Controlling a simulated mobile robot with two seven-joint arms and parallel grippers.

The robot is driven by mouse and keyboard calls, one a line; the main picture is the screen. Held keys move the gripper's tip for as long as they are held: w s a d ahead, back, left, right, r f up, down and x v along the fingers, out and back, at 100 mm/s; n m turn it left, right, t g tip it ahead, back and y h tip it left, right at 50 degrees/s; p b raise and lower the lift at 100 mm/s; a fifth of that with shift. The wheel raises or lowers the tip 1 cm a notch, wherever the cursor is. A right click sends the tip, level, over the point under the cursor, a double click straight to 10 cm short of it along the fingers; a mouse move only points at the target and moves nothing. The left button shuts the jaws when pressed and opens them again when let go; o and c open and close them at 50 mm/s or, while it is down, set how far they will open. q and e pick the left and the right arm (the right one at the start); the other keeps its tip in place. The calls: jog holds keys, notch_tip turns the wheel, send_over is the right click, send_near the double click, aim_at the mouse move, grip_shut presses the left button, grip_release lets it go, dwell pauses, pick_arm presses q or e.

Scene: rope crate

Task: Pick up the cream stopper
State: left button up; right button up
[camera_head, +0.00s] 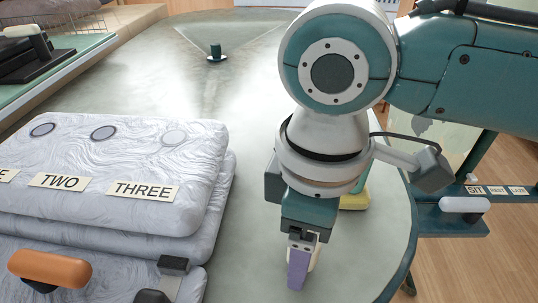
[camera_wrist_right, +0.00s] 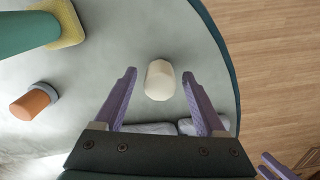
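The cream stopper (camera_wrist_right: 160,80) is a short, pale, faceted piece on the grey-green table. In the right wrist view it lies just ahead of the gap between my right gripper's (camera_wrist_right: 158,82) fingertips, touching neither. That gripper is open and empty, with purple fingers. In the head view my right gripper (camera_head: 298,268) points down over the table, and a cream sliver of the stopper (camera_head: 317,258) shows beside its near finger. Purple fingers at the lower right of the right wrist view look like my left gripper (camera_wrist_right: 274,164); their opening is unclear.
A brown-orange stopper with a grey end (camera_wrist_right: 34,101) and a teal post on a yellow base (camera_wrist_right: 70,22) stand nearby. Marbled slabs (camera_head: 120,215) with labels fill the left. The table edge (camera_wrist_right: 228,60) curves close by, with wood floor beyond.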

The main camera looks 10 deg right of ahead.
grip_shut()
dwell(0.3)
dwell(0.3)
